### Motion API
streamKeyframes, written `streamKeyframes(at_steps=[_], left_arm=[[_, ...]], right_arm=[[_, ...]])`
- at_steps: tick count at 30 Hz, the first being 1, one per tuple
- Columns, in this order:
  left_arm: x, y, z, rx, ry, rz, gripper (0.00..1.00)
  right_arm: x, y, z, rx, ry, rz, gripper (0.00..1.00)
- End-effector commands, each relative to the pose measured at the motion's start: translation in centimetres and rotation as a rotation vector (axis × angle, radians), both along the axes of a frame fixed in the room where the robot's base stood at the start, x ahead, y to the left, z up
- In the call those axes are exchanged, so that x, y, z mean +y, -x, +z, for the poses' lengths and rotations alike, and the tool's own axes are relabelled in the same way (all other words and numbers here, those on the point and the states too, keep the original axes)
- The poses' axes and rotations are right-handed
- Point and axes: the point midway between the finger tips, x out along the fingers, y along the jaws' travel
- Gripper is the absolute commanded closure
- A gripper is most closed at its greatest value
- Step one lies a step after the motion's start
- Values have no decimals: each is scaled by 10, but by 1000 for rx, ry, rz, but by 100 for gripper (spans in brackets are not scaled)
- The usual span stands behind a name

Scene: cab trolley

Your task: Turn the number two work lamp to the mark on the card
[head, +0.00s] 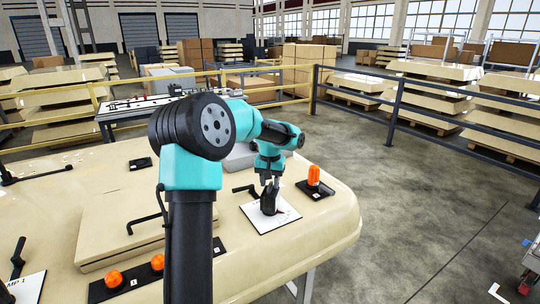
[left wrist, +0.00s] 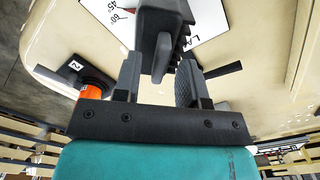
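The black work lamp (head: 268,204) stands on a white card (head: 287,217) near the table's right end. The lamp (left wrist: 160,30) fills the top middle of the left wrist view. Its card (left wrist: 208,18) there shows red marks, angle figures and partly hidden lettering starting "LA". My left gripper (head: 268,182) is right above the lamp, pointing down. In the left wrist view my left gripper (left wrist: 158,78) has its fingers apart, one on each side of a narrow part of the lamp, with gaps visible. The lamp number is not readable. My right gripper is out of view.
An orange part (head: 314,175) on a black base stands just right of the card. Two orange knobs (head: 113,279) (head: 157,262) are at the front left. A second card (head: 30,287), reading "MP 1", lies at the left edge. A raised panel (head: 125,225) with a black handle lies left.

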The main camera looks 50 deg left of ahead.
Motion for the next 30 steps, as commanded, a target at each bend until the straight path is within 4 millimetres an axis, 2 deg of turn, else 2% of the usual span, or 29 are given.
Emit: streamKeyframes(at_steps=[21,27,30], left_arm=[[0,0,130,-3,-1,0,62],[0,0,156,-2,0,-1,62],[0,0,161,0,0,-1,62]], right_arm=[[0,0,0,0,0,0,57],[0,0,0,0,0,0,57],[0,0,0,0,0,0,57]])
